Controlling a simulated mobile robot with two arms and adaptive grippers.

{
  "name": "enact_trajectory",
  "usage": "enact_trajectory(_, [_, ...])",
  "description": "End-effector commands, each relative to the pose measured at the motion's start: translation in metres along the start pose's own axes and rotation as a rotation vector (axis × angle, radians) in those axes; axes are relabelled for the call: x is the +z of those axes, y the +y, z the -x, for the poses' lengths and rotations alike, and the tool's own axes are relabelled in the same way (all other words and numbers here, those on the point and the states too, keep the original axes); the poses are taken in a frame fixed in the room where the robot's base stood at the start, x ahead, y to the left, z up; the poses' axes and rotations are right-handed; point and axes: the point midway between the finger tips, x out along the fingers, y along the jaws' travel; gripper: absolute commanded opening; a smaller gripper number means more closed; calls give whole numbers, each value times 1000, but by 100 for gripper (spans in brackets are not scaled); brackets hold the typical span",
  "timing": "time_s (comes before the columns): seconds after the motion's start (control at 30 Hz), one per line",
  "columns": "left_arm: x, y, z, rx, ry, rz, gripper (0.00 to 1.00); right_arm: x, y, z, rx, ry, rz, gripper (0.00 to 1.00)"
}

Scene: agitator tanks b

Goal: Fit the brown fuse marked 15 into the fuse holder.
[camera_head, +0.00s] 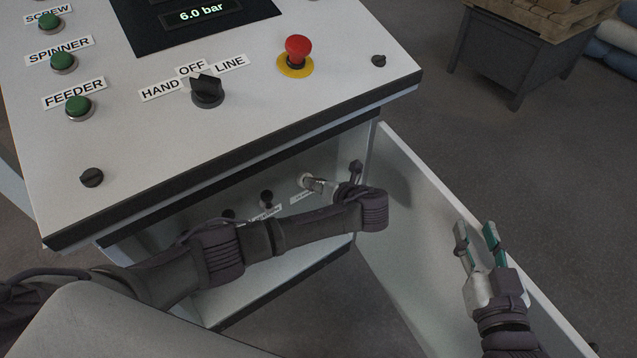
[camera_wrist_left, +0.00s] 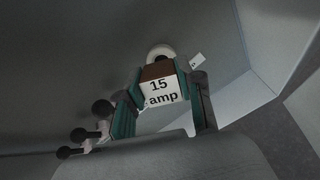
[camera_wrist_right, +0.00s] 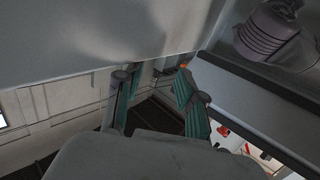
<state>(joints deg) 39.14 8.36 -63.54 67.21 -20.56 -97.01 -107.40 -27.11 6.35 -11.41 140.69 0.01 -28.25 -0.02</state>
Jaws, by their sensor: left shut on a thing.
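The fuse (camera_wrist_left: 157,88) has a brown top edge and a white face reading "15 amp" in the left wrist view. My left gripper (camera_head: 316,184) is shut on it, one teal-padded finger on each side. The white round fuse holder (camera_wrist_left: 160,51) is straight ahead of the fuse, on the cabinet's inner panel; it also shows in the head view (camera_head: 304,180). The fuse covers part of the holder, so I cannot tell whether they touch. My right gripper (camera_head: 476,229) is open and empty beside the open cabinet door.
The white cabinet door (camera_head: 398,190) stands open to the right, close to both arms. Dark round knobs (camera_head: 267,195) and small labels sit left of the holder. The control panel (camera_head: 240,130) with its red button (camera_head: 298,48) overhangs the opening.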

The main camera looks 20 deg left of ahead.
Motion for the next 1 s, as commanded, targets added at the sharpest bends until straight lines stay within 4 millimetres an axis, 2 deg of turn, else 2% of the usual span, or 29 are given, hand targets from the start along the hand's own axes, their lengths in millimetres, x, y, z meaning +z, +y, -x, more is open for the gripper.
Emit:
enact_trajectory(0.27, [0,0,0,0,0,0,0,3,0,0,1,-7,0,40])
enact_trajectory(0.77, [0,0,-14,1,-1,1,0,1,0,-1,0,38,-1,40])
enact_trajectory(1.0, [0,0,-21,1,-1,1,0,-6,-4,-1,-8,82,-5,40])
